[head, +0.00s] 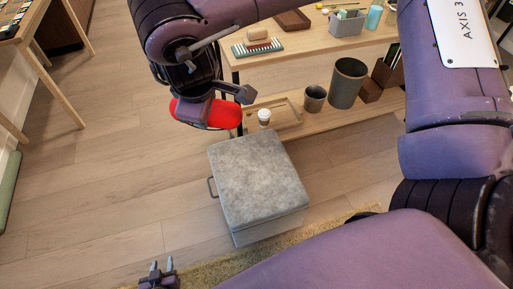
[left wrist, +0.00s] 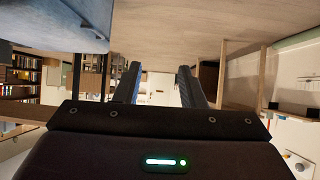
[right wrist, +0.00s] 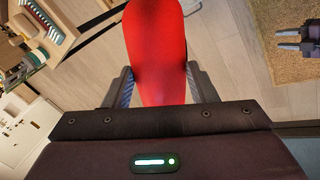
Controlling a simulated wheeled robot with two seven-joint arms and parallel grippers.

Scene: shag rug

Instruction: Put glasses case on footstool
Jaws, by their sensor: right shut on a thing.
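The red glasses case (head: 223,116) is held in my right gripper (head: 212,100), just beyond the far left corner of the footstool in the head view. The right wrist view shows the case (right wrist: 157,50) between the two fingers, its far end cut off by the frame. The footstool (head: 258,180) has a grey padded top, which is bare, and a handle on its left side. My left gripper (head: 158,270) is low at the bottom left of the head view. Its fingers are apart and empty in the left wrist view (left wrist: 158,88).
A wooden shelf table (head: 310,42) stands behind the footstool. Its lower shelf holds a tray (head: 285,115), a white cup (head: 264,117) and grey pots (head: 347,83). A shaggy rug (head: 205,273) lies in front. The wooden floor left of the footstool is clear.

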